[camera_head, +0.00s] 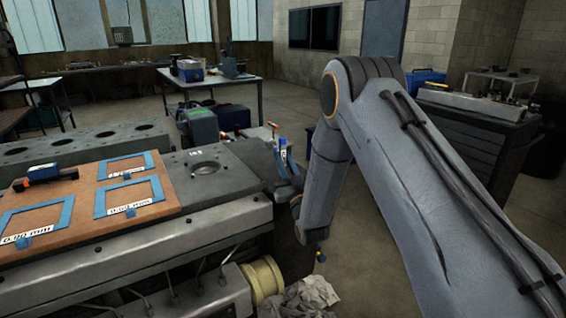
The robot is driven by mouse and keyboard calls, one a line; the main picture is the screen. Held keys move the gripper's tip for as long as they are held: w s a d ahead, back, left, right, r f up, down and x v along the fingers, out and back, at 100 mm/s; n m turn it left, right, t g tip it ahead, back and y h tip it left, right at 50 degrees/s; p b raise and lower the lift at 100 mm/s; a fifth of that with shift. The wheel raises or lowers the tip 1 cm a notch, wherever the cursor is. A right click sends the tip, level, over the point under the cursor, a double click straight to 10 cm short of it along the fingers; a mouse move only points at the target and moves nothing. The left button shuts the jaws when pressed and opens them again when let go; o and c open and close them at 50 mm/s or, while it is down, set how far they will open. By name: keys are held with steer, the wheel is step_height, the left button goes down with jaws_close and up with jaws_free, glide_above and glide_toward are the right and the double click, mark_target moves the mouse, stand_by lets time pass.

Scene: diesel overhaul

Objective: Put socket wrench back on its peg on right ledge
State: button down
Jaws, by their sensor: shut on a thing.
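My arm reaches in from the right and bends down at the right end of the engine block (206,177). My gripper (289,188) is a small dark shape just left of my wrist, beside that end. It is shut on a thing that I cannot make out. I cannot pick out the socket wrench for certain. Small blue and red items (281,148) stand by the block's right end, just above my gripper. The right ledge and its peg are not clear, as my forearm and wrist cover part of that area.
A brown board (85,203) with blue frames lies on the block, with a dark blue-ended tool (44,175) on it. A yellow spool-like part (262,279) and crumpled grey cloth (306,297) are below. A dark cabinet (462,140) stands right. Floor behind is partly free.

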steer(key=shift+f, duration=0.75)
steer(key=c, duration=2.1)
jaws_free()
steer(key=shift+f, duration=0.15)
steer(key=o, duration=0.4)
